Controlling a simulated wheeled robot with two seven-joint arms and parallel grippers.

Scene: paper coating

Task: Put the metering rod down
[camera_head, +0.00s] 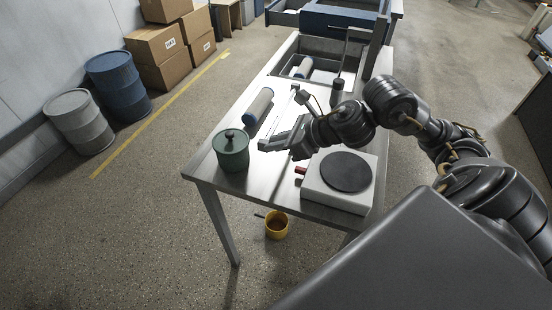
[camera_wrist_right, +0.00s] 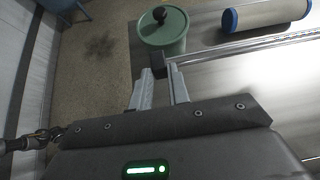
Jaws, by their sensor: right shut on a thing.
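The metering rod (camera_wrist_right: 255,46) is a thin, shiny rod with a dark block at its near end. It runs off to the right in the right wrist view, above the steel table (camera_head: 222,193). My right gripper (camera_head: 272,143) is shut on the rod's dark end, and its fingers also show in the right wrist view (camera_wrist_right: 162,74). It is over the table, just right of the green lidded pot (camera_head: 232,154). I cannot tell whether the rod touches the table. My left gripper is not in view.
A blue-ended roller (camera_head: 258,106) lies behind the pot. A white block with a dark disc (camera_head: 346,171) stands at the front right. A grey tray (camera_head: 285,66) holding a roller is at the back. A yellow cup (camera_head: 277,226) is below the table's front edge.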

